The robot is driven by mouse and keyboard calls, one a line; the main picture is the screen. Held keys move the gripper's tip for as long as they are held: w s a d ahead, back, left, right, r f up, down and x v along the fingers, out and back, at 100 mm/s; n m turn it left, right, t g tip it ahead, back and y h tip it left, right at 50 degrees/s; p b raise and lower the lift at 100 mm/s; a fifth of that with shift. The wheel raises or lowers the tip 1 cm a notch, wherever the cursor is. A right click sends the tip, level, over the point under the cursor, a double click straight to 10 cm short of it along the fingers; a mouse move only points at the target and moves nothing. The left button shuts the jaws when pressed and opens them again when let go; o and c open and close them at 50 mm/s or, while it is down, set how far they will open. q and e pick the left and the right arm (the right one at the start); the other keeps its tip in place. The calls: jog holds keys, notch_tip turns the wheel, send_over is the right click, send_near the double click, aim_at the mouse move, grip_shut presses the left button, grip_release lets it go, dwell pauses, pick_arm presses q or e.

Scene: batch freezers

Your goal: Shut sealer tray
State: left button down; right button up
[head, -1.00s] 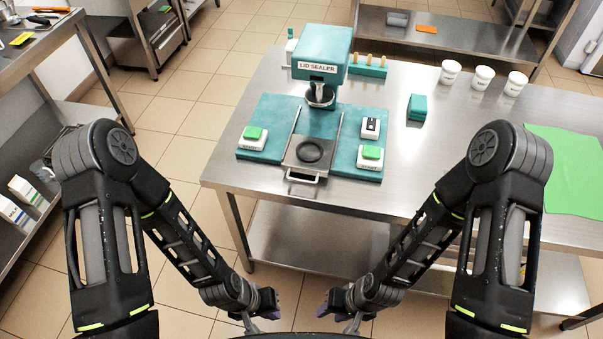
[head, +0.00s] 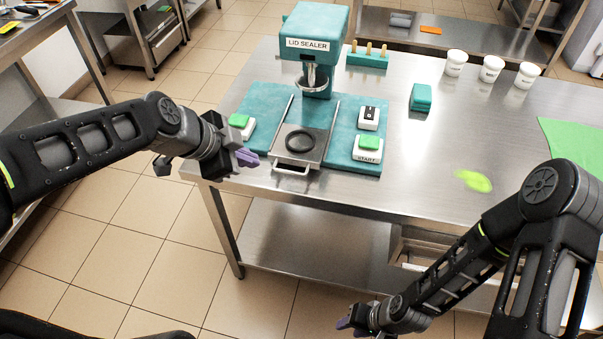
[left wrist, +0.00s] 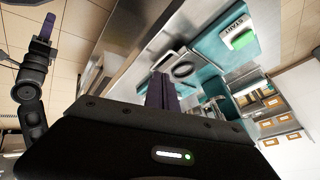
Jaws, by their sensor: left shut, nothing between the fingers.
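The lid sealer (head: 312,50) is a teal machine on the steel table. Its metal sealer tray (head: 311,161) is drawn out toward the front on rails, with a black ring (head: 302,141) and a front handle (head: 291,170). The tray also shows in the left wrist view (left wrist: 170,62). My left gripper (head: 247,158) is shut and empty, with purple fingertips just left of the handle and seemingly apart from it. The fingers also show in the left wrist view (left wrist: 160,90). My right gripper (head: 345,323) hangs low in front of the table; its opening is unclear.
Start buttons with green tops stand left (head: 240,126) and right (head: 368,149) of the tray, with a black-switch box (head: 369,118) behind the right one. A teal block (head: 420,97), white cups (head: 491,69) and a green cloth (head: 575,150) are further right.

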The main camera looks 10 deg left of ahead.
pick_arm(q)
jog(key=s+m, duration=0.1)
jog(key=m, duration=0.1)
jog(key=s+d+f+m+g, duration=0.1)
jog(key=shift+m, duration=0.4)
jog(key=w+x, duration=0.1)
jog(key=x, duration=0.3)
jog(key=p+x, duration=0.1)
jog(key=x, duration=0.3)
jog(key=w+r+p+x, duration=0.1)
jog(key=x, duration=0.3)
jog(key=shift+w+a, duration=0.1)
jog(key=shift+w, duration=0.3)
